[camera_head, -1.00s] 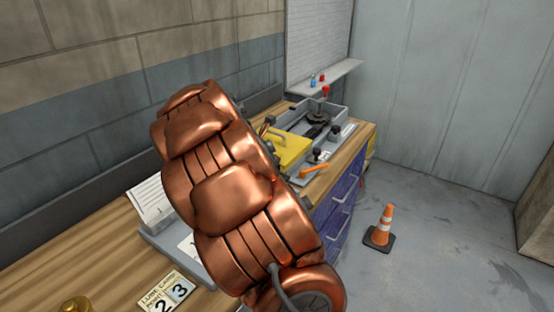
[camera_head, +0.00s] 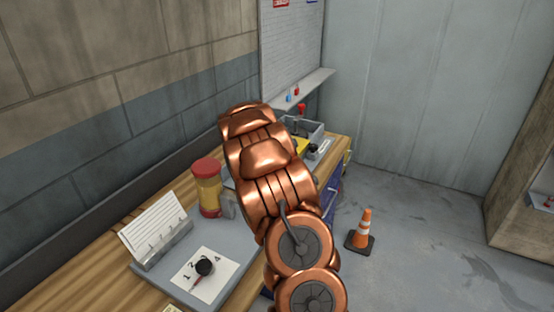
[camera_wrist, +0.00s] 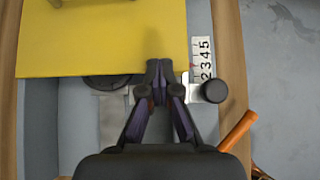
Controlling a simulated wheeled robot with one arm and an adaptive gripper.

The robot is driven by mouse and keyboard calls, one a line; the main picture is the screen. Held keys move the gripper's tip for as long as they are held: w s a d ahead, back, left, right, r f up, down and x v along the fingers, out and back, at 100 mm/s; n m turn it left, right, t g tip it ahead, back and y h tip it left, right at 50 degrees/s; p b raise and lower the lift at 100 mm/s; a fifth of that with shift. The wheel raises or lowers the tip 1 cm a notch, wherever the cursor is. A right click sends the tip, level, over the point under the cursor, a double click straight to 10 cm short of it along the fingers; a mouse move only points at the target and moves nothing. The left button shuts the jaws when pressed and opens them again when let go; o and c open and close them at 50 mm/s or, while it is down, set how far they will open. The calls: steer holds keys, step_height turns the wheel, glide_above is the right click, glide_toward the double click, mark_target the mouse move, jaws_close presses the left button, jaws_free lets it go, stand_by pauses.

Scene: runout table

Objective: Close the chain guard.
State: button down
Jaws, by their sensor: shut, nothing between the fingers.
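The chain guard looks to be the yellow panel (camera_wrist: 105,38), a flat plate across the upper left of the wrist view. It covers part of a grey tray (camera_wrist: 72,125), and a dark round part (camera_wrist: 107,82) shows at its lower edge. In the head view only a small piece of yellow panel (camera_head: 302,146) shows past my arm. My gripper (camera_wrist: 160,66) is shut and empty, its tips at the panel's lower right edge; I cannot tell whether they touch it. A black knob (camera_wrist: 216,91) on a metal piece is just right of the fingers, by a number strip (camera_wrist: 203,60).
An orange handle (camera_wrist: 240,128) lies right of my gripper. An orange cone (camera_head: 364,232) stands on open floor.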

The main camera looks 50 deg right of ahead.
steer(key=shift+d, duration=0.45)
steer(key=shift+w+a, duration=0.1)
steer(key=p+v, duration=0.4)
steer(key=v, duration=0.6)
